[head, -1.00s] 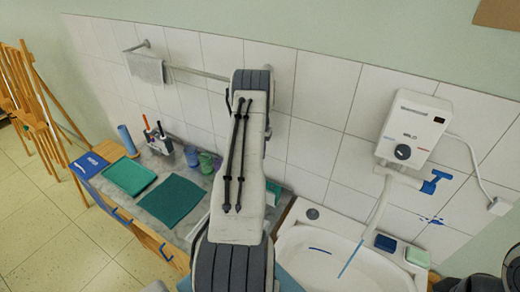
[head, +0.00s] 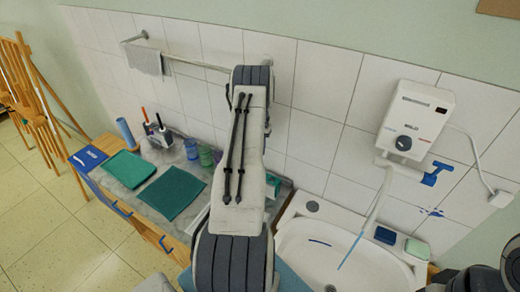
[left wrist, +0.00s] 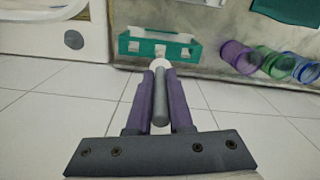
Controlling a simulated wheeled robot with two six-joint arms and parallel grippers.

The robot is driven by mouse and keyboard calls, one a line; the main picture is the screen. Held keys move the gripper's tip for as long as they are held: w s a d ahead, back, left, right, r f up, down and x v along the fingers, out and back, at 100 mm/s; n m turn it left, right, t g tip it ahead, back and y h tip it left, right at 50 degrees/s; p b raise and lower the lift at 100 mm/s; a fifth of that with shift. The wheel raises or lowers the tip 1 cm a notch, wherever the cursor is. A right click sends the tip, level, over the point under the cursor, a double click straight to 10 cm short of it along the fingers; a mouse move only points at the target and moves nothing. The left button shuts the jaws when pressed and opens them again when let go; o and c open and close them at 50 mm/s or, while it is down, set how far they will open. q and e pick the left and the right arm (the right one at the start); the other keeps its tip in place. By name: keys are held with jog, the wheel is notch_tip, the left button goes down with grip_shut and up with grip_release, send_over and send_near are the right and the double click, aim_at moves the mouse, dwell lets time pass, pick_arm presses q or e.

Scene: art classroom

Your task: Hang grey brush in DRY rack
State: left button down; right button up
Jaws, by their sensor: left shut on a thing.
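The grey brush (left wrist: 160,105) shows in the left wrist view as a grey rod with a pale end. My left gripper (left wrist: 159,90), with purple fingers, is shut on it. The brush points towards a teal rack (left wrist: 190,51) with pale labels, too small to read; I cannot tell whether they touch. In the head view a teal piece, seemingly the same rack (head: 273,185), shows just right of my left arm, mostly hidden. The left gripper and brush are hidden behind that arm there. My right gripper is not in view.
Blue, green and purple jars (head: 205,155) stand left of my arm, near a brush caddy (head: 159,135). Dark teal cloths (head: 172,194) lie on the counter. The sink (head: 345,250), tap and water heater (head: 416,120) are on the right. A towel (head: 145,60) hangs on a rail.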

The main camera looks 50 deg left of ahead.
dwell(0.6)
pick_arm(q)
jog(key=shift+f+b, duration=0.15)
jog(key=shift+b, duration=0.25)
jog(key=shift+f, duration=0.1)
jog(key=shift+f+b, duration=2.2)
jog(key=shift+f, duration=0.5)
jog(key=shift+f+b, duration=1.8)
jog(key=shift+f, duration=0.1)
jog(key=shift+c, duration=0.9)
grip_release()
